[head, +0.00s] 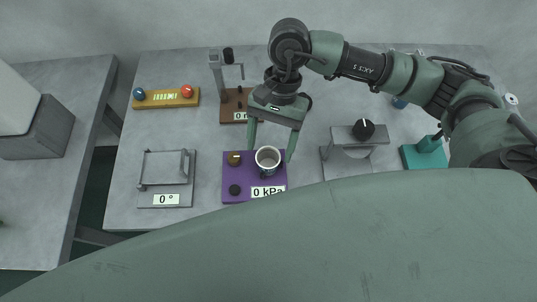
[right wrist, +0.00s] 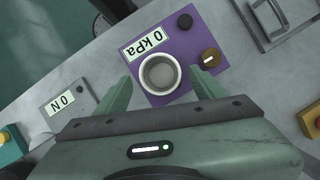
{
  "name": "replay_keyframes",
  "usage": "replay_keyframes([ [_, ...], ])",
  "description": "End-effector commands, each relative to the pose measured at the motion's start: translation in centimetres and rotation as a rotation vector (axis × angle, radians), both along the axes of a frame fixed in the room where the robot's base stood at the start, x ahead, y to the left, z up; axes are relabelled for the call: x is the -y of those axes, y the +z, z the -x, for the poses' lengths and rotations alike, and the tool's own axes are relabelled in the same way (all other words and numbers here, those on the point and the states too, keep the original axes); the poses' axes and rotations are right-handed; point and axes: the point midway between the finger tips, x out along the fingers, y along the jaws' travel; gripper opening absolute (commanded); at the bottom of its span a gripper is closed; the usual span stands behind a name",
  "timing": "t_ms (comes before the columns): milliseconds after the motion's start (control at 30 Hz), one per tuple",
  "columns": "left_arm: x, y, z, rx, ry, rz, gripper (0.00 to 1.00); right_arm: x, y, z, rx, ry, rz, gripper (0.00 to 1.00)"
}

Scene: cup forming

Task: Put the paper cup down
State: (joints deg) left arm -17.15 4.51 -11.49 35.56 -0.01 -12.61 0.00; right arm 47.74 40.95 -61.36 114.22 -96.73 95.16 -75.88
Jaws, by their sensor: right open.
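A round cup with a pale rim and pale inside (head: 267,157) stands upright on the purple station (head: 279,194), which has a "0 kPa" display. In the right wrist view the cup (right wrist: 160,74) shows from above, on the same purple station (right wrist: 190,47). I cannot tell whether it sits on the plate or in a holder. My right gripper (head: 270,154) is open, pointing down, with one finger on each side of the cup. Its fingers look apart from the cup in the right wrist view (right wrist: 160,82). My left gripper is not in view.
A grey frame with a "0 °" display (head: 166,199) lies left of the purple station. A brown stand (head: 232,106) is behind it, and a grey press-like stand with a black knob (head: 349,152) is to its right. An orange bar (head: 165,97) lies at back left.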

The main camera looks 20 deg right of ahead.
Motion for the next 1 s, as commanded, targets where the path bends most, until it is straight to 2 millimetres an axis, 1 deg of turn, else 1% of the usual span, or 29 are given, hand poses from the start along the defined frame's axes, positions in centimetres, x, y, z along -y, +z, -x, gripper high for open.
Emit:
replay_keyframes([
  [33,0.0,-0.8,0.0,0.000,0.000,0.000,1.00,0.3,0.8,-0.5,0.008,-0.001,0.001,0.69],
  [200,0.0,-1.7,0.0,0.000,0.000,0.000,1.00,1.2,4.2,-1.6,0.006,-0.002,0.000,0.69],
  [300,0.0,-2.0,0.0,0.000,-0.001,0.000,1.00,1.5,5.7,-2.0,0.003,-0.001,0.000,0.69],
  [400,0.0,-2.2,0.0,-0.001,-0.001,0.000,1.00,1.8,6.7,-2.3,0.001,-0.001,0.000,0.69],
  [567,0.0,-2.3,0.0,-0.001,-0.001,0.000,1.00,2.0,7.4,-2.4,0.000,0.000,0.000,0.69],
  [1000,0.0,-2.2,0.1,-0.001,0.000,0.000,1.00,2.0,7.4,-2.4,-0.001,0.000,0.001,0.69],
])
